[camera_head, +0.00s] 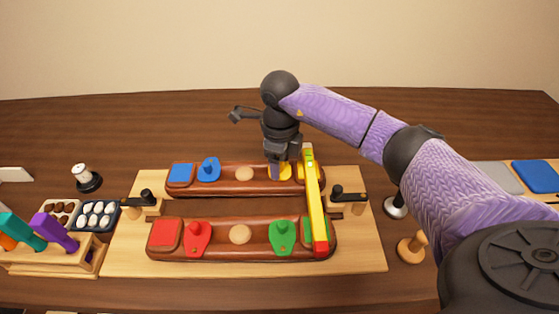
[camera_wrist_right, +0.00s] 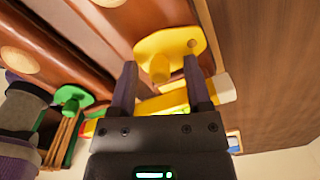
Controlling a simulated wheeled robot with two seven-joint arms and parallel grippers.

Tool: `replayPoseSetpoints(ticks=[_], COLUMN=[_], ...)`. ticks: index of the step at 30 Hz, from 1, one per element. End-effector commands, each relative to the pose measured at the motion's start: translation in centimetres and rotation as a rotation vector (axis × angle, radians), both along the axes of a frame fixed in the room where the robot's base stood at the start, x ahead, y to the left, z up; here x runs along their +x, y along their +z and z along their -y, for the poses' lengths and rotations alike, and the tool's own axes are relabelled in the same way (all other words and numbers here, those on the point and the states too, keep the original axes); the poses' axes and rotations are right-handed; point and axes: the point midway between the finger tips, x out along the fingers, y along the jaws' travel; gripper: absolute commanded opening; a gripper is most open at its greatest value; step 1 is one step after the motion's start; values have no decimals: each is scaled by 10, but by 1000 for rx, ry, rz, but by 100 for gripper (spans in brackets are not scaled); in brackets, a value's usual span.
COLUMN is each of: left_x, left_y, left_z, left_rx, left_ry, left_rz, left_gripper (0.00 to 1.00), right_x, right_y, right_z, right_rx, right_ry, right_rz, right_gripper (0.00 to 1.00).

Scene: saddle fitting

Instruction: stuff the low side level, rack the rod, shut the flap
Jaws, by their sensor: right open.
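Two red-brown saddle panels (camera_head: 240,190) (camera_head: 205,252) lie side by side on a pale board. A long yellow rod (camera_head: 316,205) with a red near end rests across both at their right ends. The far panel has a blue flap (camera_head: 209,169) and a yellow flap (camera_wrist_right: 165,55), each with a knob; the near one has a red flap (camera_head: 198,238) and a green flap (camera_head: 283,236). My right gripper (camera_wrist_right: 163,90) is open and empty over the yellow flap, its fingertips either side of the knob. The rod passes behind the fingers in the wrist view. My left gripper is out of view.
At the left stand trays of brown pieces (camera_head: 62,209) and white pieces (camera_head: 97,214), and a wooden rack (camera_head: 70,257) with teal and purple handles. Black-topped posts (camera_head: 146,196) (camera_head: 338,191) flank the panels. A wooden knob (camera_head: 412,247) stands right of the board. The table behind is clear.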

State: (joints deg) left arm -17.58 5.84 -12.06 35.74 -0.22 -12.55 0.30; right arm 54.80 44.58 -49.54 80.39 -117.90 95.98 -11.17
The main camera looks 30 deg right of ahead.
Motion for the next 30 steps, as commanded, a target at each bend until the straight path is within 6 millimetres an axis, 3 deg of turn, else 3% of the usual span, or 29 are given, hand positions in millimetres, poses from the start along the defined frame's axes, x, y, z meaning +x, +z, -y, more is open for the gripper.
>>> replayPoseSetpoints(ticks=[4, 12, 13, 23, 30], left_x=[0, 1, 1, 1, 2], left_y=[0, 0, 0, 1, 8], left_z=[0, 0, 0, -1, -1], left_rx=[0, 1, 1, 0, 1], left_ry=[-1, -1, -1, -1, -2], left_rz=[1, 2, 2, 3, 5], left_gripper=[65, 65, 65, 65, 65], right_x=[0, 0, 0, 0, 3], right_y=[1, 1, 1, 1, 3], right_z=[0, 0, 0, -1, -4], right_rx=[1, 1, 1, 1, 2], right_ry=[0, 0, 0, -14, -117], right_rz=[1, 1, 1, 2, 2], right_gripper=[61, 3, 0, 0, 0])
